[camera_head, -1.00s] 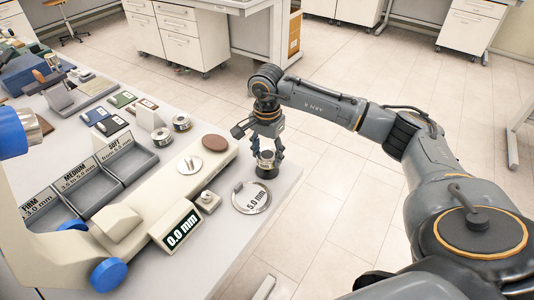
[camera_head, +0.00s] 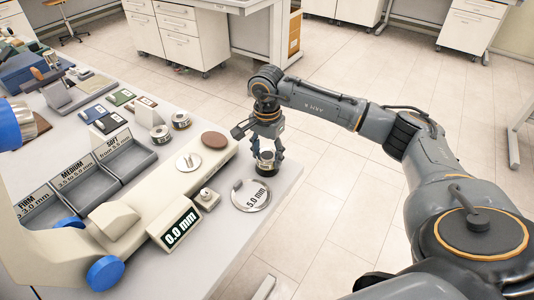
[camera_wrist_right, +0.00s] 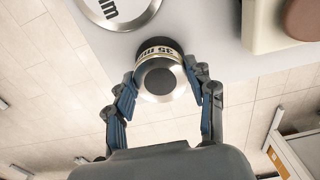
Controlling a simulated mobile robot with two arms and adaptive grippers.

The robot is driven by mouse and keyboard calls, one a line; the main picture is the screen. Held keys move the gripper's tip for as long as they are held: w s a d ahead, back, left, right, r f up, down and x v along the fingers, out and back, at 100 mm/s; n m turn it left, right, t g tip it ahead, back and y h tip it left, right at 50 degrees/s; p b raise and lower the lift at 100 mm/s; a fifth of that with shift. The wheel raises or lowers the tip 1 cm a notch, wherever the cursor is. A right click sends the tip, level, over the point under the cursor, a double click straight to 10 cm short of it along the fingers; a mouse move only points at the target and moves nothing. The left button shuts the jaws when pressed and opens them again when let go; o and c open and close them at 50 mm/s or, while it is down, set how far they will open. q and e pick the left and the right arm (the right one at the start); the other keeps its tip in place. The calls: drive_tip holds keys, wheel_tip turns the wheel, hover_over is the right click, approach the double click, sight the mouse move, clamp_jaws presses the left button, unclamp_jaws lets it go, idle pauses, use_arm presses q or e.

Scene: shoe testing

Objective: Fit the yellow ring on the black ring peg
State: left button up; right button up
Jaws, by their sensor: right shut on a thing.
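My right gripper (camera_head: 267,150) is at the table's right edge, fingers pointing down. It is shut on a short silver cylinder (camera_head: 266,163) with a dark patch at its lower end. In the right wrist view the gripper (camera_wrist_right: 164,95) has one finger on each side of the cylinder (camera_wrist_right: 146,91). This shows a silver rim, a dark round centre and a narrow yellowish band (camera_wrist_right: 158,49) marked "35 mm". I cannot tell whether this band is the separate yellow ring. No black ring peg can be clearly made out. My left gripper is not seen.
A round metal plate marked "5.0 mm" (camera_head: 251,195) lies beside the held piece. The tester (camera_head: 104,229) with its "0.0 mm" display (camera_head: 180,228) stands to the left. Two silver pieces (camera_head: 160,135) (camera_head: 181,120) stand farther back. Open floor (camera_head: 340,190) lies to the right.

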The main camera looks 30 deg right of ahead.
sight(267, 155)
drive_tip(key=shift+f+b, duration=0.85)
drive_tip(key=shift+f, duration=0.15)
drive_tip(key=o, duration=1.3)
drive_tip(key=shift+c, duration=0.2)
drive_tip(key=shift+r, duration=0.2)
wheel_tip(267, 155, up, 12)
drive_tip(key=shift+f, duration=0.15)
